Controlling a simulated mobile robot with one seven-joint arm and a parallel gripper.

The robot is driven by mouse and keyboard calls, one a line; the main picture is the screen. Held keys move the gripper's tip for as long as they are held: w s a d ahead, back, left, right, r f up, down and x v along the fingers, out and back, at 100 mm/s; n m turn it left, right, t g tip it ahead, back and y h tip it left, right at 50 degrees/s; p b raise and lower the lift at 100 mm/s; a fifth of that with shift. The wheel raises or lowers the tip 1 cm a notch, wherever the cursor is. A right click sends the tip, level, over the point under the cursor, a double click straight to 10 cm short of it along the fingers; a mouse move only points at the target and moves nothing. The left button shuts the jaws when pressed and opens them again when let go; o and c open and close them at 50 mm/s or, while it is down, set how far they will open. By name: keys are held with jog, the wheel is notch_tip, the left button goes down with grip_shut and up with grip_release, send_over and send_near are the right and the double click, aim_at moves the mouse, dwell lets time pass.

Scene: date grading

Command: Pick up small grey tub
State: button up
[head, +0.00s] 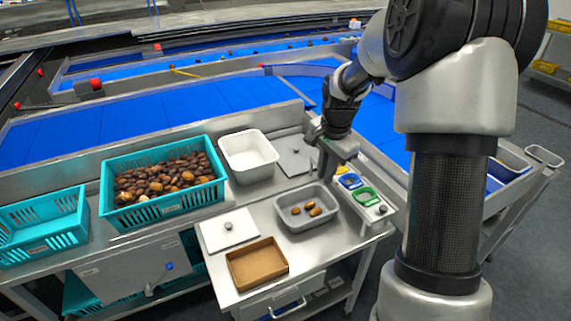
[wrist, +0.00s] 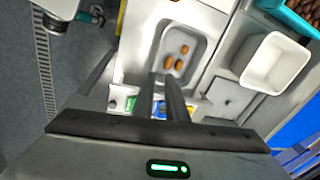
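The small grey tub (head: 306,222) stands on the steel bench in the head view, with three brown dates in its bottom. It also shows upright at the top of the wrist view (wrist: 202,52), beyond my fingertips. My gripper (head: 325,168) is above and behind the tub's back right side in the head view, apart from it. In the wrist view the two dark fingers of my gripper (wrist: 161,78) stand a little apart with nothing between them. The tub's rim is clear of the fingers.
A white tub (head: 248,157) stands behind left, a teal crate of dates (head: 118,212) farther left. A brown tray (head: 257,263) and a flat plate (head: 228,232) lie in front. A rack with coloured trays (head: 377,211) is close on the right.

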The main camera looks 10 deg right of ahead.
notch_tip(320, 180, down, 6)
jog(key=w+d+m, duration=0.1)
jog(key=w+m, duration=0.1)
send_over(318, 217)
notch_tip(318, 217, down, 11)
jog(key=shift+w+d+f, duration=0.1)
jog(key=shift+f, duration=1.45)
jog(key=shift+w+f, duration=0.1)
jog(key=shift+f, duration=1.45)
grip_shut()
jog(key=shift+r, duration=0.1)
